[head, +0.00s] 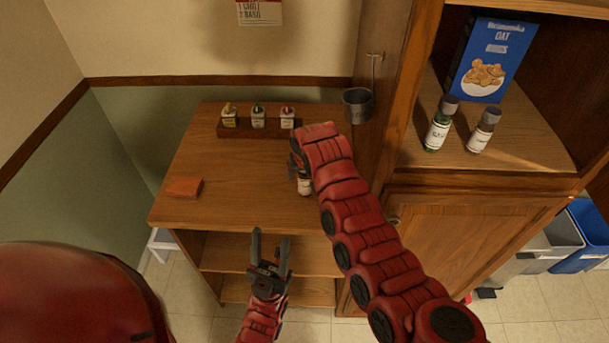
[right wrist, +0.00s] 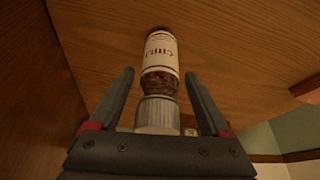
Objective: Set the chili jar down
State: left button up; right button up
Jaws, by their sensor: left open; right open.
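The chili jar (right wrist: 160,55) has a white label, dark red contents and a grey lid. It is between the open fingers of my right gripper (right wrist: 158,74), with its lid nearest the palm and gaps showing on both sides. In the head view the jar (head: 304,185) appears to stand upright on the wooden counter (head: 245,175), partly hidden by my right arm. My right gripper (head: 296,160) is mostly hidden there too. My left gripper (head: 271,242) is open and empty in front of the counter's front edge.
A rack (head: 243,131) with several small bottles stands at the back, beside a grey metal cup (head: 357,105). A reddish-brown block (head: 183,187) lies at left. Two jars and a blue oat box (head: 487,65) stand on the right shelf. The counter's middle is clear.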

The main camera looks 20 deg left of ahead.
jog(key=b+v, duration=0.3)
jog(key=v, duration=0.8)
jog(key=shift+s+f, duration=0.15)
